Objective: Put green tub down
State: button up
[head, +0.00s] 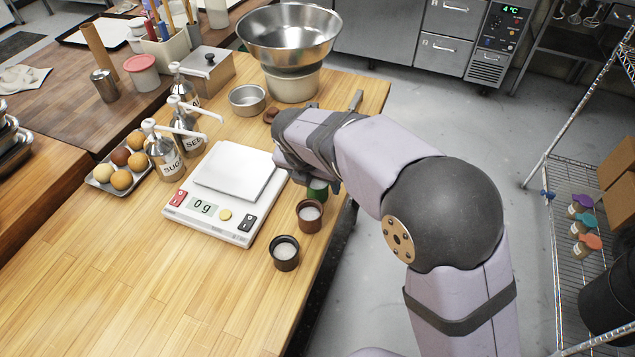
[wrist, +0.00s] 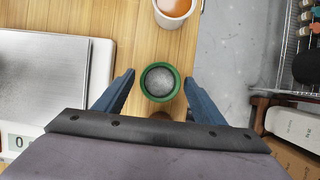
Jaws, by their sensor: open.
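The green tub (wrist: 159,97) stands upright on the wooden table (wrist: 137,50) in the wrist view, with a pale grey content showing inside its rim. In the head view the green tub (head: 317,190) is partly hidden under my arm, right of the scale. My gripper (wrist: 158,88) is open, with one blue finger on each side of the tub and a visible gap to both. In the head view my gripper is mostly hidden behind my wrist.
A white scale (head: 218,215) reading 0 g stands left of the tub. A brown tub (head: 310,217) and a black tub (head: 285,254) stand nearer the front. The table's right edge is close. A white cup with orange content (wrist: 174,8) stands beyond the tub.

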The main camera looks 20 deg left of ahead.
jog(key=v, duration=1)
jog(key=shift+r, duration=0.2)
jog(key=d+f+m+g, duration=0.1)
jog(key=d+f+m, duration=0.2)
jog(key=d+m, duration=0.6)
jog(key=d+f+m+g, duration=0.2)
jog(key=d+f+m, duration=0.2)
jog(key=d+m, duration=0.5)
jog(key=s+d+f+m, duration=0.3)
jog(key=s+d+m, duration=0.3)
jog(key=d+m, duration=0.2)
jog(key=s+d+f+m+g, duration=0.1)
jog(key=s+d+f+m, duration=0.3)
jog(key=s+d+m, duration=0.3)
jog(key=d+m, duration=0.1)
jog(key=m, duration=0.2)
jog(key=shift+d+g, duration=0.25)
jog(key=shift+g, duration=0.05)
jog(key=shift+s, duration=0.1)
